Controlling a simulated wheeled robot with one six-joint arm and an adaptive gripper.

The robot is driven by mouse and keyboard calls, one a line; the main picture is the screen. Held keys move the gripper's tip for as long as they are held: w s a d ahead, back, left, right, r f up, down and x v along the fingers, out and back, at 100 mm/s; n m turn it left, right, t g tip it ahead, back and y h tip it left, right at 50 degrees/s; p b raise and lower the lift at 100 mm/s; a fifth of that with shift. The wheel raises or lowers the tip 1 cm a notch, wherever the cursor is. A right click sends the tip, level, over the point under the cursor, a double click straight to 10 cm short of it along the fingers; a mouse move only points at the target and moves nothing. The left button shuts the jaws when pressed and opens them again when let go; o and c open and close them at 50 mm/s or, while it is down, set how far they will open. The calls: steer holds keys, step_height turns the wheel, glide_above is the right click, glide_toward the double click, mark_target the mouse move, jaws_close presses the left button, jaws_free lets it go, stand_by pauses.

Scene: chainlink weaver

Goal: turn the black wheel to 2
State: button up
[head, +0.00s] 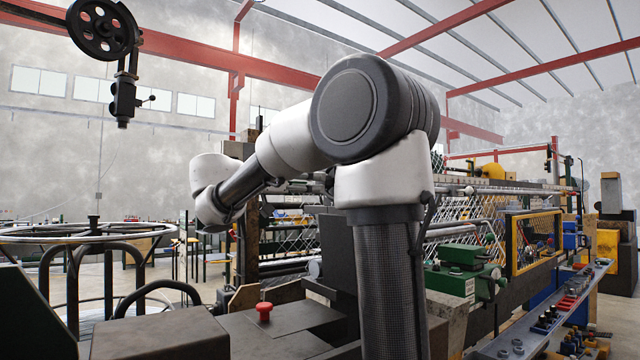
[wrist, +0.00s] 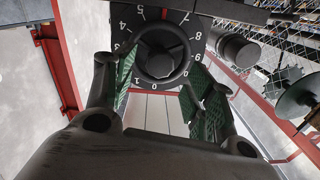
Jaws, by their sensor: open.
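The black wheel (wrist: 160,64) is a round knob on a dark dial plate with white numbers around it, seen in the wrist view at top centre. A red mark shows on the plate above the wheel, near the 5. The digits 3, 4 and 5 read at its left; 1 and 0 read below. My gripper (wrist: 163,88) is open, with green-padded fingers on the left and right of the wheel. Whether the pads touch its rim I cannot tell. In the head view I cannot make out the wheel or my fingers.
A black cylindrical knob (wrist: 238,50) sticks out right of the dial in the wrist view. In the head view a red button (head: 264,311) stands on a grey surface in front. The mesh machine (head: 470,215) fills the right. A round metal frame (head: 90,232) stands at left.

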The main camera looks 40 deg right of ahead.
mark_target(321, 182)
steer(key=d, duration=0.5)
steer(key=shift+d, duration=0.1)
steer(key=shift+c, duration=0.5)
steer(key=c, duration=1)
